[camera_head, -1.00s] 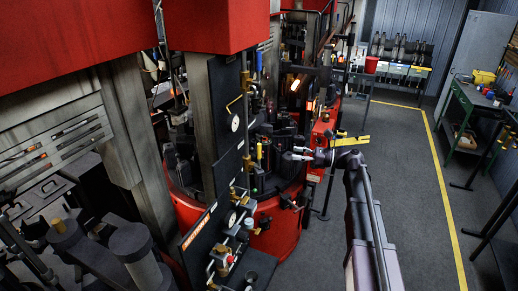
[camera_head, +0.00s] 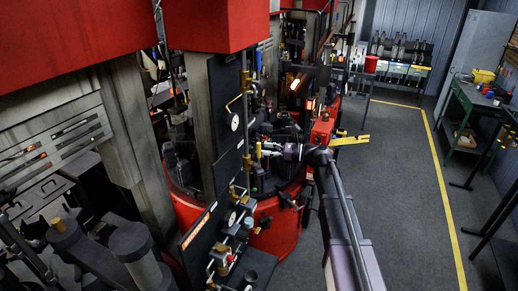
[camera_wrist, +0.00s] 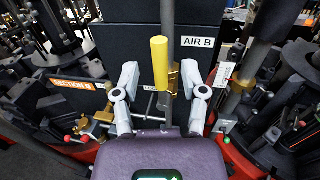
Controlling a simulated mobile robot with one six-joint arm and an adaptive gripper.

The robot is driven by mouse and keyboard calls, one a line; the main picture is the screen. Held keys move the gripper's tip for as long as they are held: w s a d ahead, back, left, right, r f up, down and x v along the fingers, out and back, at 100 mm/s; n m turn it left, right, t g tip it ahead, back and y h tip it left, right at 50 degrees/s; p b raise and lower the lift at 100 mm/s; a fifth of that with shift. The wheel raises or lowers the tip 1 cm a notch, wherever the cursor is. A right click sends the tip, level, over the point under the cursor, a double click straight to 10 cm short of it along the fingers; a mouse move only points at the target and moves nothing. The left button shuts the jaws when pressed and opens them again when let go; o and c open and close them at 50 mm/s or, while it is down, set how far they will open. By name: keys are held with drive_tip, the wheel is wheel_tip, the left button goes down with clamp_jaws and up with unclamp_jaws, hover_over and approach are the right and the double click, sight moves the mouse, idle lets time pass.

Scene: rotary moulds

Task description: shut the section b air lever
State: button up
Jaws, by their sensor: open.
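The section B air lever has a yellow cylindrical handle (camera_wrist: 160,60) on a brass fitting, upright beside the white AIR B label (camera_wrist: 197,42) in the wrist view. In the head view the handle (camera_head: 259,150) is a small yellow upright piece by the dark panel. My gripper (camera_wrist: 160,80) is open, with one grey finger to each side of the handle in the wrist view. Gaps show on both sides, and I see no contact. In the head view my gripper (camera_head: 271,149) points left at the handle, and its fingertips are small there.
An orange SECTION B label (camera_wrist: 72,84) is at left in the wrist view. A grey vertical pipe (camera_wrist: 167,25) stands behind the handle. Brass valves and gauges (camera_head: 238,225) crowd the panel below. The grey floor (camera_head: 400,170) to the right is open.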

sight(259, 148)
drive_tip(key=shift+w+a, duration=0.15)
drive_tip(key=shift+a, duration=0.7)
drive_tip(key=shift+w+a, duration=0.1)
drive_tip(key=shift+a, duration=0.7)
clamp_jaws()
